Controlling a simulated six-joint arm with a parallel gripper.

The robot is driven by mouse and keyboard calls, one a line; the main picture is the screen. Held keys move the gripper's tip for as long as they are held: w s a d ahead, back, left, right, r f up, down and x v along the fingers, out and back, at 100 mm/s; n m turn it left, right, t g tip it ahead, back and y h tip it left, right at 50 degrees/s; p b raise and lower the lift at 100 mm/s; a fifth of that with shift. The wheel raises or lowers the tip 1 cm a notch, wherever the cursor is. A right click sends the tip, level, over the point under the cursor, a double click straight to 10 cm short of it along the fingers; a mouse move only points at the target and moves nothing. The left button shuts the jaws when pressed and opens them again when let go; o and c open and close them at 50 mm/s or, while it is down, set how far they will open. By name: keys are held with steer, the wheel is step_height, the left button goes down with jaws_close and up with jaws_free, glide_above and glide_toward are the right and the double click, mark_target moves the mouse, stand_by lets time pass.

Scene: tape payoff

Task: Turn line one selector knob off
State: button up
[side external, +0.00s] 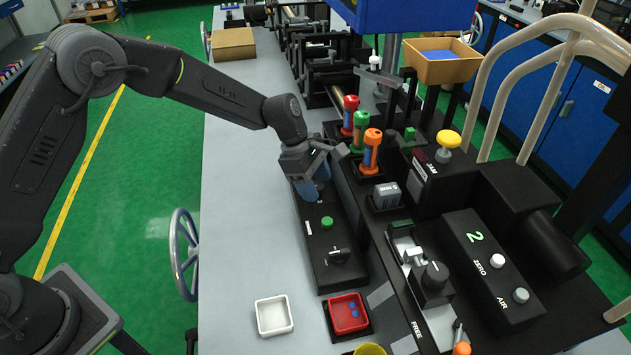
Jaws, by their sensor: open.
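A black control box (318,272) stands on the grey bench, with a green button (327,222) and a black selector-style knob (340,256) with a small light mark. I cannot read a line number on this box. My gripper (322,163) is open above the far end of this box, well short of the knob and not touching it. A blue part (308,190) shows just below the gripper; I cannot tell what it is. A second, larger black knob (435,274) sits to the right, on another fixture.
A white tray (289,318) and a red tray (332,320) with blue bits lie in front of the box. A panel marked 2 (480,250) is at right. The bench's left side (235,200) is clear.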

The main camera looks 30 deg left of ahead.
steer(key=c, duration=0.9)
steer(key=shift+w+m, duration=0.1)
steer(key=shift+m, duration=0.3)
steer(key=m+g, duration=0.1)
steer(key=m, duration=0.2)
steer(key=shift+m+g, duration=0.4)
steer(key=shift+d+m+g+y, duration=0.1)
steer(key=shift+m+g+y, duration=0.5)
steer(key=shift+m, duration=1.4)
steer(key=o, duration=0.9)
